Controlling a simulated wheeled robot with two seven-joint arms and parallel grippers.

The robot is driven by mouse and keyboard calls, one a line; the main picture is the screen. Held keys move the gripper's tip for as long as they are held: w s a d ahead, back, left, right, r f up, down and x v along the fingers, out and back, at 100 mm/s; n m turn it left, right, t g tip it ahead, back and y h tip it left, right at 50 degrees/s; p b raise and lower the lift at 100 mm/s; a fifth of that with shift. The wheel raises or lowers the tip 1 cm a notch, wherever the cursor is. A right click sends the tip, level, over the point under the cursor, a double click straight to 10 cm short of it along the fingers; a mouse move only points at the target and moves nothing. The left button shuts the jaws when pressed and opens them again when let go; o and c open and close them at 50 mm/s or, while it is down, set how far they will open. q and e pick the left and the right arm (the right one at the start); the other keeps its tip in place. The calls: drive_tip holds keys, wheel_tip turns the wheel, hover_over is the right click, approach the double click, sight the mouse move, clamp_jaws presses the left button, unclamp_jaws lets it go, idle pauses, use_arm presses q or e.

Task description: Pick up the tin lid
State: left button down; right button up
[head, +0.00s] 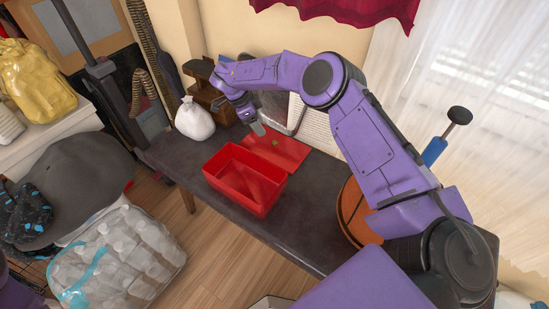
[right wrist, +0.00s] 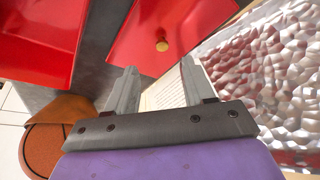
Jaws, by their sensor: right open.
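The red tin lid (head: 288,150) lies flat on the dark table behind the open red tin (head: 245,181), with a small yellowish knob (head: 275,143) on it. In the right wrist view the lid (right wrist: 190,25) and its brass-coloured knob (right wrist: 162,45) show beyond the fingertips, and the tin (right wrist: 35,40) is at upper left. My right gripper (head: 259,130) is above the lid's left end, close to the tin's back. In the right wrist view the gripper (right wrist: 157,78) is open, with nothing between its fingers. My left gripper is not in view.
A white sack (head: 194,120) stands at the table's left end near a brown wooden object (head: 213,93). A basketball (head: 355,212) is at the right. A silvery textured surface (right wrist: 275,70) is close to the gripper's right side. The table front (head: 295,240) is clear.

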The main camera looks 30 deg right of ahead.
sight(274, 142)
drive_tip(key=x, duration=0.5)
drive_tip(key=d+x, duration=0.1)
drive_tip(key=x, duration=0.4)
drive_tip(key=shift+s+d+f+b, duration=0.1)
drive_tip(key=shift+s+f+b, duration=0.05)
drive_tip(key=shift+b, duration=0.2)
clamp_jaws()
